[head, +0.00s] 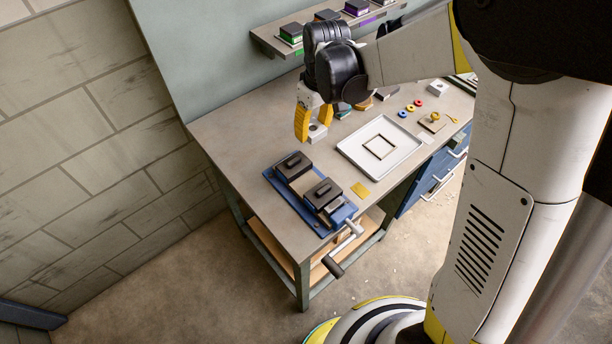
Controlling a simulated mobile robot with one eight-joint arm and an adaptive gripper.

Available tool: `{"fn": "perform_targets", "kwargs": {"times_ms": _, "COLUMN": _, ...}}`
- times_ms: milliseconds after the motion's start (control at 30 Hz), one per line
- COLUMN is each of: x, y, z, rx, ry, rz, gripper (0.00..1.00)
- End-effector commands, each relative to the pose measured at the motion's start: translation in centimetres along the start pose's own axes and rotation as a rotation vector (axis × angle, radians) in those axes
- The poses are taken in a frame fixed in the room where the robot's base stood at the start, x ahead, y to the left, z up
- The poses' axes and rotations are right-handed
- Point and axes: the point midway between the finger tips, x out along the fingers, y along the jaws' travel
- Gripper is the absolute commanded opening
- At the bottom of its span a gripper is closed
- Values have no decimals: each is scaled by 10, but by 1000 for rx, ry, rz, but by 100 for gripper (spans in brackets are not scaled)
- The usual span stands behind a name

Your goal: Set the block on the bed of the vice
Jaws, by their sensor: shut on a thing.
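The vice (284,196) is blue with two dark-topped jaws and lies near the left front of the bench. Its jaws are apart, and a strip of its bed (306,182) shows between them. My gripper (315,127) points down behind the vice, its yellow fingers on either side of a small grey block (317,132) with a round mark on top. The gripper is shut on this block. I cannot tell whether the block touches the bench or hangs just above it. The fingers hide part of the block.
A white tray (350,153) with a square frame lies right of the vice, with a yellow card (361,190) in front. Coloured rings (410,107) and another grey block (437,87) lie further right. A shelf (268,45) with several boxes hangs behind. The vice handle (340,258) overhangs the front edge.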

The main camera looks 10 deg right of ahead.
Motion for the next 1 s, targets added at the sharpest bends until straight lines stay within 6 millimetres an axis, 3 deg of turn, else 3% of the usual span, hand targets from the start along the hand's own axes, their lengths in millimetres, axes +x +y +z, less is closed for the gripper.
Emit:
{"fn": "perform_targets", "kwargs": {"times_ms": 200, "x": 33, "y": -42, "z": 41, "rx": -1, "ry": 0, "rz": 0, "gripper": 8}}
{"fn": "perform_targets", "kwargs": {"times_ms": 400, "x": 46, "y": -64, "z": 62, "rx": 1, "ry": 0, "rz": 1, "gripper": 8}}
{"fn": "perform_targets", "kwargs": {"times_ms": 567, "x": 54, "y": -67, "z": 66, "rx": 3, "ry": 0, "rz": 1, "gripper": 8}}
{"fn": "perform_targets", "kwargs": {"times_ms": 800, "x": 88, "y": -66, "z": 70, "rx": 4, "ry": 0, "rz": 1, "gripper": 8}}
{"fn": "perform_targets", "kwargs": {"times_ms": 1000, "x": 87, "y": -66, "z": 70, "rx": 4, "ry": 0, "rz": 1, "gripper": 8}}
